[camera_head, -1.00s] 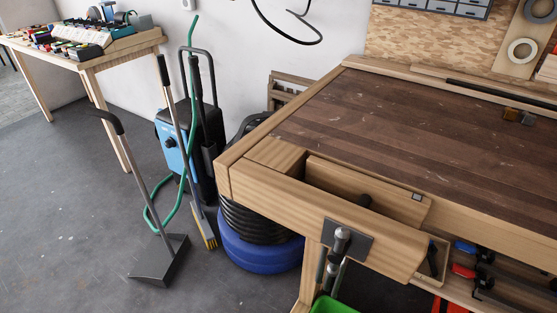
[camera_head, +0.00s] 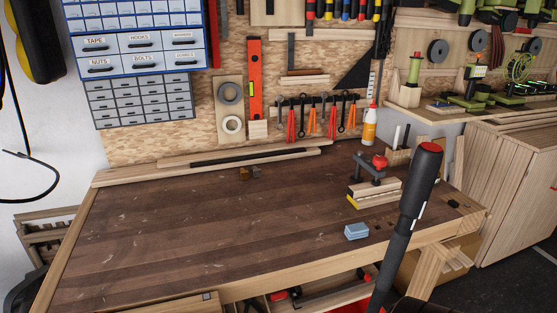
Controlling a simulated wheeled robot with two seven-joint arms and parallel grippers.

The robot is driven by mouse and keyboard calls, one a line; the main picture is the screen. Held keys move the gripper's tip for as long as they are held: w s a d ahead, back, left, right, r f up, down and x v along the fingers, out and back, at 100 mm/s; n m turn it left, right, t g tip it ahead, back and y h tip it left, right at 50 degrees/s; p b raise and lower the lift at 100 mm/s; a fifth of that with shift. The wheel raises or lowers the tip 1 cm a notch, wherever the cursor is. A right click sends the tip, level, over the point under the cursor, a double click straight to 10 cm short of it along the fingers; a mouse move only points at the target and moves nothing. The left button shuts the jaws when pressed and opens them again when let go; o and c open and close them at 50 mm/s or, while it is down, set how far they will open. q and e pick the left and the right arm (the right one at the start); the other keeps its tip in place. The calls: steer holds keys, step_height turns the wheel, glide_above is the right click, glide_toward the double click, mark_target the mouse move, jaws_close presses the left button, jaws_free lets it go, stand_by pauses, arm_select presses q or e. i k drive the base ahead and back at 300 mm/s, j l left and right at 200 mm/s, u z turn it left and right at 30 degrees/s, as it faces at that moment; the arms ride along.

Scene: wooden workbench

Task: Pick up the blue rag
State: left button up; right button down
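The blue rag (camera_head: 356,231) lies on the workbench (camera_head: 180,225), near its front edge and right of the middle. It is light blue and looks like a small folded block. It lies apart from the other things on the bench, with nothing on top of it.
A wooden block (camera_head: 375,192) with a black and red clamp (camera_head: 371,167) stands behind and right of the rag. A glue bottle (camera_head: 370,124) stands farther back. The bench's left and middle are clear.

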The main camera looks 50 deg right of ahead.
mark_target(359, 231)
steer(key=z, duration=2.15)
